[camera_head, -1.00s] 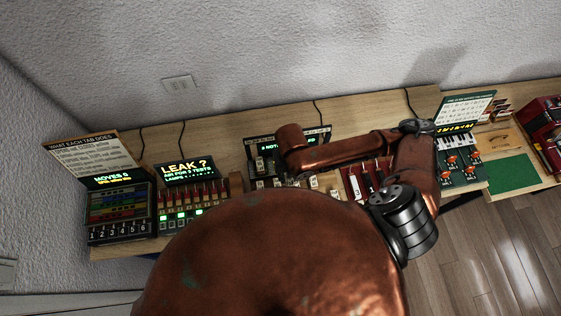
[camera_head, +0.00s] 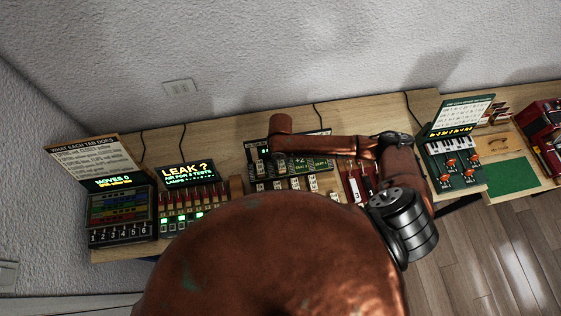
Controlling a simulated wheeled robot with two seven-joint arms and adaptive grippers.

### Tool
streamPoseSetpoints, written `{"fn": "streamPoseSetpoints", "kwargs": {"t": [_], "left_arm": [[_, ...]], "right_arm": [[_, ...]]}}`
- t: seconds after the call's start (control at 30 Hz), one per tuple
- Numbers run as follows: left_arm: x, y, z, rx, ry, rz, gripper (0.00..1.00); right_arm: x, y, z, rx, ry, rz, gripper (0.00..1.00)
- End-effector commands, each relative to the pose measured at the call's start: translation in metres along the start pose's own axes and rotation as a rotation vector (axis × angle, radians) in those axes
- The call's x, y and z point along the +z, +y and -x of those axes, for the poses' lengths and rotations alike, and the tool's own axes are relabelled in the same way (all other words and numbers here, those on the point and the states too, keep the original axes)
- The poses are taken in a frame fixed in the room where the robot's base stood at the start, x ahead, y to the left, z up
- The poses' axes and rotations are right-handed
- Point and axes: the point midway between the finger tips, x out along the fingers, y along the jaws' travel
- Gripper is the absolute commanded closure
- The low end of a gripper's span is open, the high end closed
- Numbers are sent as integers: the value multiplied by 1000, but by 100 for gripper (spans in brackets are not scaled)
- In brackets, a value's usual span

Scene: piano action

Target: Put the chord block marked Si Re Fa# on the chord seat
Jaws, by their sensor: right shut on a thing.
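My right arm comes in from the right, and its copper wrist stands over the dark chord device (camera_head: 321,135) in the middle of the bench. My right gripper (camera_head: 281,158) is small and dark below the wrist, shut on a small pale block (camera_head: 283,168); the fingers are hard to make out. The marking on this block is too small to read. Other pale blocks (camera_head: 312,183) stand in a row at the front of the device. The chord seat cannot be clearly told apart. My left gripper is not in view.
A leak tester (camera_head: 187,171) and a tab panel (camera_head: 120,205) stand to the left. A rack with red strips (camera_head: 349,180) is right of the device. A green keyboard unit (camera_head: 455,160) stands farther right. My copper body hides the front of the bench.

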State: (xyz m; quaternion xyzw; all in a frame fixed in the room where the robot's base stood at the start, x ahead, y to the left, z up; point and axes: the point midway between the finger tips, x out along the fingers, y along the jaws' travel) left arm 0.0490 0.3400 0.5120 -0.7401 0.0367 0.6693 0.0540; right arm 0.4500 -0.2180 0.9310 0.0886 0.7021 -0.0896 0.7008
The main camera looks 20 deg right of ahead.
Motion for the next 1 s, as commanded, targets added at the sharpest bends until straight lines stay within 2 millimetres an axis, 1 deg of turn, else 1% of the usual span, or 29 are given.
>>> {"fn": "streamPoseSetpoints", "kwargs": {"t": [0.03, 0.1, 0.47, 0.5, 0.73, 1.0], "left_arm": [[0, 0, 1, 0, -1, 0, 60], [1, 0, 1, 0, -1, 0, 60], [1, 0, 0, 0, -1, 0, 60], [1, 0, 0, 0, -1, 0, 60], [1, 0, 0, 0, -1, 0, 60], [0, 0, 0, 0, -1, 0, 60]], "right_arm": [[0, 0, -6, 0, 0, -2, 100], [0, 0, -11, 0, -2, -1, 100], [0, 0, -14, 0, -2, 0, 100], [0, 0, -15, 0, -2, 0, 77], [0, 0, -15, 0, -2, 0, 61], [0, 0, -14, 0, -2, 0, 60]]}}
